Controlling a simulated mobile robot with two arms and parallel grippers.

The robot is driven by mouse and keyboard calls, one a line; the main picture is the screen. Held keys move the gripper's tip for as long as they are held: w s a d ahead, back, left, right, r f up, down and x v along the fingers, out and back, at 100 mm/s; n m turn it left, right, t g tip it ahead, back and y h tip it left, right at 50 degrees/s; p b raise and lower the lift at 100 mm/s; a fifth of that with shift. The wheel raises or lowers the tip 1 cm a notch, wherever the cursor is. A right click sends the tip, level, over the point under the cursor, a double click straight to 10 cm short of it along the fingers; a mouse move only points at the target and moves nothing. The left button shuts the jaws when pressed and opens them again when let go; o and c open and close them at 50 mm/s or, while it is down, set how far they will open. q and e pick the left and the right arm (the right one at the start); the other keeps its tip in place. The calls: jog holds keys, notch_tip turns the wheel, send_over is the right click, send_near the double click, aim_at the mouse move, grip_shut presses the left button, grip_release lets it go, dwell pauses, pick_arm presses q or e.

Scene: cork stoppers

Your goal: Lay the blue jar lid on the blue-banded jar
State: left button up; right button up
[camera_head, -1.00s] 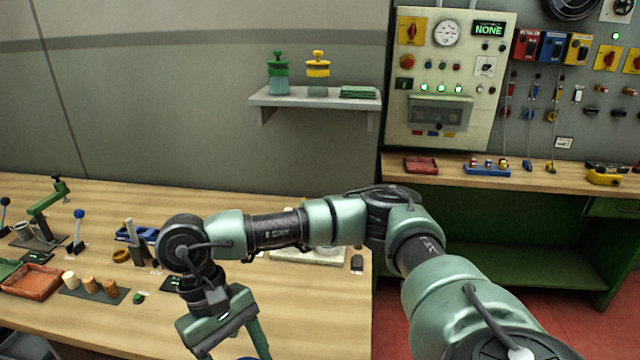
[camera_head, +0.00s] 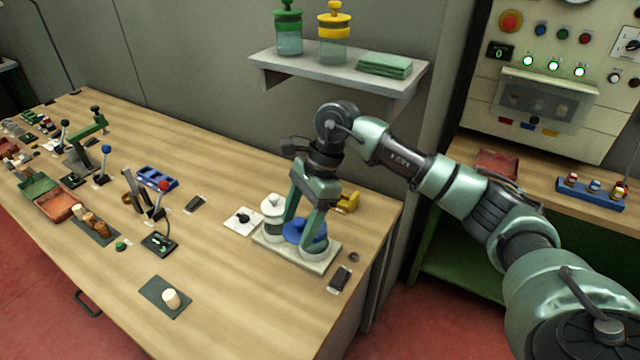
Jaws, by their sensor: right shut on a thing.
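My right gripper (camera_head: 305,232) points down over a pale tray (camera_head: 326,262) near the right end of the wooden bench. It is shut on the blue jar lid (camera_head: 301,229), which shows between and behind its fingers. The lid is low over the tray. I cannot tell whether it touches anything below. A blue-banded jar is not clearly visible; the gripper and lid hide that part of the tray. My left gripper is not in view.
A white-topped piece (camera_head: 271,203) stands close left of the gripper, and a yellow object (camera_head: 347,203) close right. A wall shelf (camera_head: 390,90) with a green-banded jar (camera_head: 288,38) and a yellow-banded jar (camera_head: 334,43) is above.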

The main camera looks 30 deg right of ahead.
jog(key=w+d+m+t+h+p, duration=0.1)
jog(key=w+d+m+t, duration=0.2)
jog(key=w+d+m, duration=0.45)
jog(key=shift+m, duration=0.95)
jog(key=shift+s+a+f+b, duration=0.15)
jog(key=shift+s+f+b, duration=0.2)
jog(key=shift+f, duration=0.35)
jog(key=shift+s+a+f+b, duration=0.2)
jog(key=shift+f+b, duration=0.3)
jog(key=shift+f, duration=0.15)
jog(key=shift+s+a+f+b, duration=0.15)
jog(key=shift+s+f+b, duration=0.2)
jog(key=shift+f, duration=0.35)
jog(key=shift+w+f+b, duration=0.1)
jog(key=shift+f+b, duration=0.4)
pick_arm(q)
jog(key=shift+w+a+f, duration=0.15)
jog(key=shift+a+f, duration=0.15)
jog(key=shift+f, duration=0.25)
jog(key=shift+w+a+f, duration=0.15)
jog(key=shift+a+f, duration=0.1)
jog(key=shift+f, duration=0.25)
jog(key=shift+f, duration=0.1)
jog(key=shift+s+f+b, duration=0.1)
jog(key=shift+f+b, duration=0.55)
jog(key=shift+b, duration=0.15)
pick_arm(e)
jog(key=shift+f, duration=0.45)
